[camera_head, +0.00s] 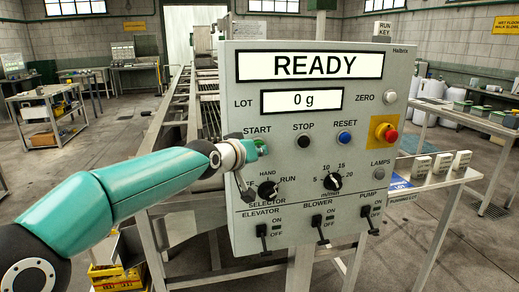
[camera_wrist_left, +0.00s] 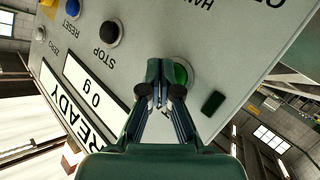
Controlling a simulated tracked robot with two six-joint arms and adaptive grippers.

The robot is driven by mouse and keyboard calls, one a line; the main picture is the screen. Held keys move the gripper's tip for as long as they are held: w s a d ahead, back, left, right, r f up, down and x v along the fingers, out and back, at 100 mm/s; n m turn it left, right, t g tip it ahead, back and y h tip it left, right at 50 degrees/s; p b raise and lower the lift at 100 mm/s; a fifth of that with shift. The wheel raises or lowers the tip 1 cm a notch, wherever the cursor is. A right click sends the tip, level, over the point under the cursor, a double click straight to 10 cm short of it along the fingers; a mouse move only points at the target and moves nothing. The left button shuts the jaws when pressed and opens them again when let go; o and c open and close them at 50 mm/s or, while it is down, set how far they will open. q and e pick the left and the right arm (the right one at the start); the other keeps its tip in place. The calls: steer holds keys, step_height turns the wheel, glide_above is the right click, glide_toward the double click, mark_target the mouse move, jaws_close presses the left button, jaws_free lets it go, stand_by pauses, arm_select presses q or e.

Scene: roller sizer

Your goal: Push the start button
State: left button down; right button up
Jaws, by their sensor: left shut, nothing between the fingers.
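The green start button (camera_head: 261,146) sits under the START label at the upper left of the grey control panel (camera_head: 300,108). It is partly hidden by my left gripper (camera_head: 247,152), which reaches it from the left. In the left wrist view the green button (camera_wrist_left: 181,75) shows just behind and beside the fingertips of my left gripper (camera_wrist_left: 165,88). The fingers are shut and empty. The tips are at or very near the button; I cannot tell whether they touch it or whether it is pressed in. The panel display reads READY and 0 g. My right gripper is not in view.
The black stop button (camera_head: 303,142), blue reset button (camera_head: 346,138) and red emergency button (camera_head: 387,133) on yellow lie to the right. The selector knob (camera_head: 267,189) and a speed knob (camera_head: 333,181) sit below, with several toggle switches under them. A roller machine (camera_head: 185,110) stands behind.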

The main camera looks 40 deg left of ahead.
arm_select(q)
steer(key=shift+w+a+b, duration=0.3)
steer(key=shift+a, duration=0.1)
stand_by(0.3)
steer(key=shift+s+d+p, duration=0.6)
steer(key=shift+d+p, duration=0.15)
steer(key=shift+p, duration=0.45)
steer(key=shift+s+d+b, duration=1.6)
steer(key=shift+d+b, duration=0.3)
steer(key=shift+b, duration=0.8)
